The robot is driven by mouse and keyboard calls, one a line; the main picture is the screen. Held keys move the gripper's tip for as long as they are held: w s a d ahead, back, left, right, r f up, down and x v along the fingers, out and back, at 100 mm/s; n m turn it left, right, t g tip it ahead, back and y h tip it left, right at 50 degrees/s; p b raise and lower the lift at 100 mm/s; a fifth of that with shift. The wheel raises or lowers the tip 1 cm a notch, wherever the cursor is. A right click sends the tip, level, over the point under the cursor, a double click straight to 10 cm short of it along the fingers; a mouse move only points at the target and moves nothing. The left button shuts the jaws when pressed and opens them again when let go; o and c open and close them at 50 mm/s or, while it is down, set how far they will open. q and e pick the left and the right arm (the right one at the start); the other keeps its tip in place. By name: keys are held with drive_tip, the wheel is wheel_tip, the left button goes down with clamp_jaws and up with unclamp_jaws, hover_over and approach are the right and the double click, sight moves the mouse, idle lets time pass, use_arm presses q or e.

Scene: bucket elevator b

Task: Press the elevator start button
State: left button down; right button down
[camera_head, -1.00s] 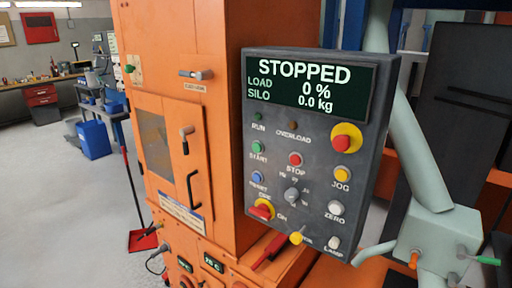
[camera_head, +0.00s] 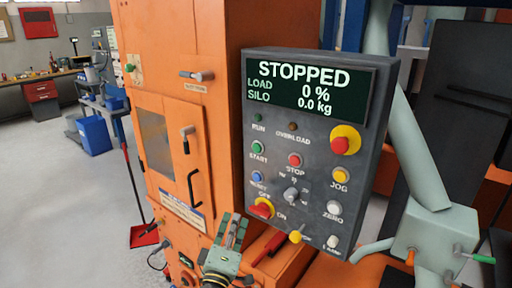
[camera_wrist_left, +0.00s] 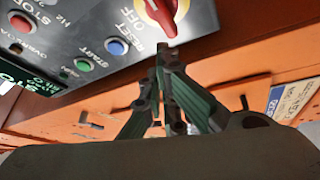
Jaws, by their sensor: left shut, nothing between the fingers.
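The control panel (camera_head: 315,215) is a dark grey box on the orange elevator housing, and its display reads STOPPED, load 0 %, silo 0.0 kg. The green start button (camera_head: 258,146) is on the panel's left side, above a blue reset button (camera_head: 257,177). The start button also shows in the left wrist view (camera_wrist_left: 82,63), left of the blue one. My left gripper (camera_head: 236,219) is shut and empty, below the start button and left of the red OFF/ON switch (camera_head: 262,208). In the left wrist view its fingertips (camera_wrist_left: 163,52) are near the red switch; contact cannot be told. My right gripper is not in view.
The red stop button (camera_head: 295,160), a selector knob (camera_head: 291,195) and a yellow-ringed red button (camera_head: 345,139) are close by on the panel. A door handle (camera_head: 193,187) sticks out of the orange housing (camera_head: 220,100). A grey pipe (camera_head: 415,155) runs along the right.

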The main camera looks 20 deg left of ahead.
sight(257, 148)
use_arm(q)
drive_tip(key=s+a+r+n+t+y, duration=0.1)
drive_tip(key=r+n+y, duration=0.1)
drive_tip(key=r, duration=0.7)
drive_tip(key=s+a+r+n+t+y, duration=0.1)
drive_tip(key=a+r+n+t+y, duration=0.1)
drive_tip(key=r+n, duration=0.3)
wheel_tip(257, 148, up, 4)
drive_tip(key=shift+s+a+r+n+y+p, duration=0.2)
drive_tip(key=shift+s+n+y+p, duration=0.15)
drive_tip(key=shift+y, duration=0.15)
drive_tip(key=shift+w+d, duration=0.1)
drive_tip(key=w+d+b, duration=0.2)
drive_tip(key=w+d, duration=0.1)
drive_tip(key=w, duration=0.5)
drive_tip(key=shift+b, duration=0.4)
drive_tip(key=shift+w, duration=0.15)
drive_tip(key=shift+w+d, duration=0.15)
drive_tip(key=shift+w, duration=0.2)
